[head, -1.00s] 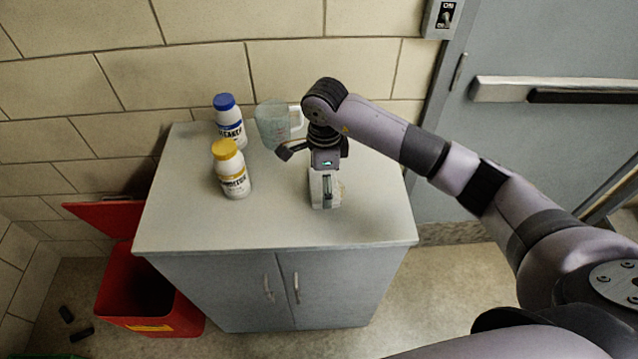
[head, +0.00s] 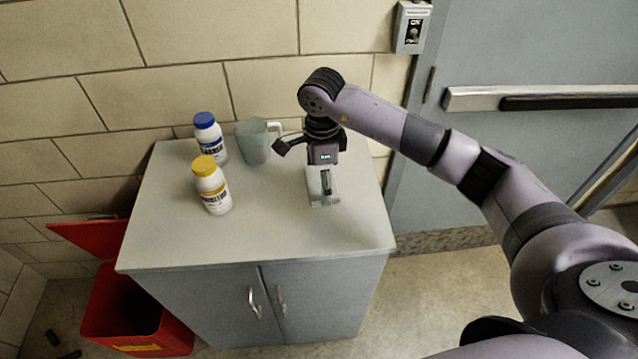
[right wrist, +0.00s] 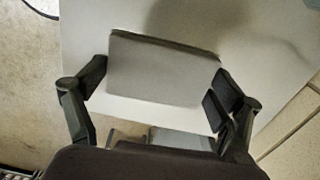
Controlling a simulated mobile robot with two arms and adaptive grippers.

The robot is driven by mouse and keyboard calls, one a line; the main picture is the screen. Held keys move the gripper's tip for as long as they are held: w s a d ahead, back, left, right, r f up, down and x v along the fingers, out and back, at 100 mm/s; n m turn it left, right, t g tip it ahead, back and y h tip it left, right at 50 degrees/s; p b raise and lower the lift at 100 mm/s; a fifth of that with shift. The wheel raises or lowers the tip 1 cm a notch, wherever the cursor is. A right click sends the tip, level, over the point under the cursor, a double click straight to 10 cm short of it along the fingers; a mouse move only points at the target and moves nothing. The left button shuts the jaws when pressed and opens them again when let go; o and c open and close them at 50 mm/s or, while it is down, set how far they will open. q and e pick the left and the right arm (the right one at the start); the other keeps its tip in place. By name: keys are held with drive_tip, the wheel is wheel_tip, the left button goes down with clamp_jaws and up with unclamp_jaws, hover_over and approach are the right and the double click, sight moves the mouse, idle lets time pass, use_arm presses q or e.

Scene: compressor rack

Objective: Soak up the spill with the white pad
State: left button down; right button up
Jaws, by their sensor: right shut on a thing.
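The white pad (right wrist: 165,72) is held between the two fingers of my right gripper (right wrist: 158,88) in the right wrist view. In the head view the right gripper (head: 323,186) points down at the right part of the grey cabinet top (head: 265,238), with the pad largely hidden under it. The pad is at or just above the surface; I cannot tell if it is pressed on it. No spill can be made out now; any under the pad is hidden. My left gripper is not in view.
A yellow-capped bottle (head: 213,186), a blue-capped bottle (head: 210,138) and a clear jug (head: 253,143) stand on the left and back of the top. A red bin (head: 130,318) with its lid open is on the floor at left. The front of the top is clear.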

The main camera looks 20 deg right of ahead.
drive_tip(key=shift+d+r+p, duration=0.2)
drive_tip(key=shift+r+p, duration=0.15)
drive_tip(key=shift+r, duration=0.55)
drive_tip(key=shift+a+r, duration=0.15)
drive_tip(key=shift+r, duration=0.4)
